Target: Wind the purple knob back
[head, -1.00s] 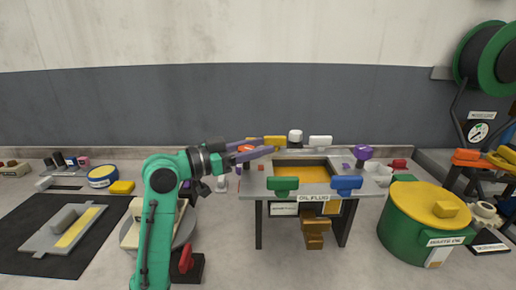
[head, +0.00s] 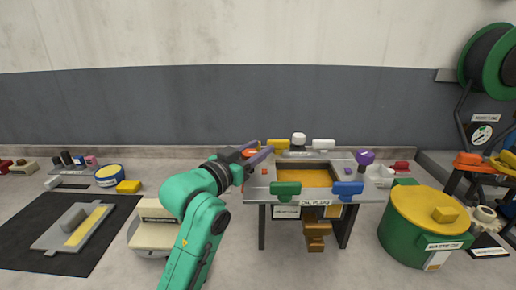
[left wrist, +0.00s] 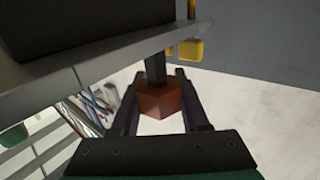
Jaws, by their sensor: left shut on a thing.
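The purple knob (head: 365,157) stands upright at the right side of the grey table (head: 377,191) in the head view, well apart from my left gripper. My left gripper (head: 262,156) is at the table's left side, at an orange-red knob (head: 251,153). In the left wrist view, an orange-red block-shaped knob (left wrist: 162,100) on a dark stem sits between the two fingers of my left gripper (left wrist: 160,82), which are shut on it. My right gripper is not in view.
Green (head: 285,188) and blue (head: 347,188) handles line the table's front edge. White (head: 323,145) and yellow (head: 278,145) handles are at its back. A green drum with yellow lid (head: 430,208) stands right. A black mat (head: 35,250) lies left.

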